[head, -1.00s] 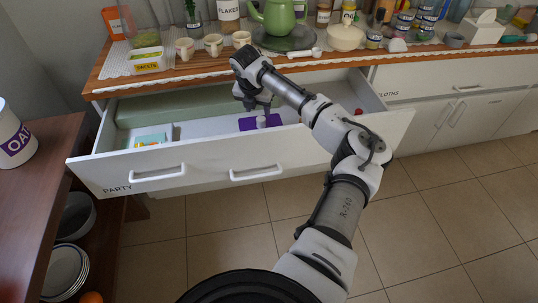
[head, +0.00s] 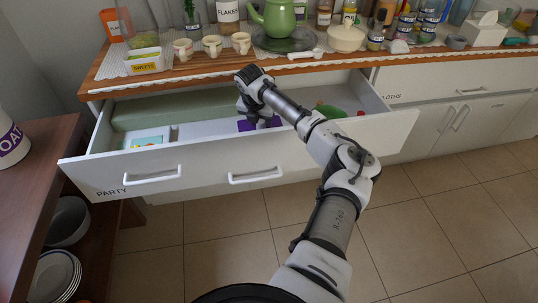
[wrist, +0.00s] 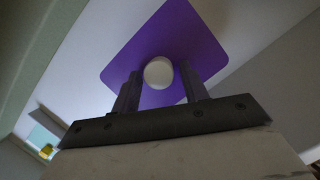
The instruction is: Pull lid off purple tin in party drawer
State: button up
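The purple tin, with its flat purple lid (wrist: 185,40), sits in the open drawer marked PARTY (head: 215,172). A strip of purple (head: 244,126) shows in the head view, partly hidden by my gripper (head: 262,122). In the wrist view a round white knob (wrist: 158,73) stands in the middle of the lid. My gripper (wrist: 160,88) is open, with one finger on each side of the knob and small gaps showing. I cannot tell how far the fingertips are above the lid. The tin's sides are hidden.
A green round thing (head: 330,111) lies to the right. The counter edge (head: 225,74) with cups and jars stands behind and above the drawer.

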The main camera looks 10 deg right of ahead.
aim_at(260, 121)
grip_shut()
jog(key=shift+r+p, duration=0.9)
dwell(0.5)
jog(key=shift+r+p, duration=1.95)
jog(key=shift+r, duration=0.15)
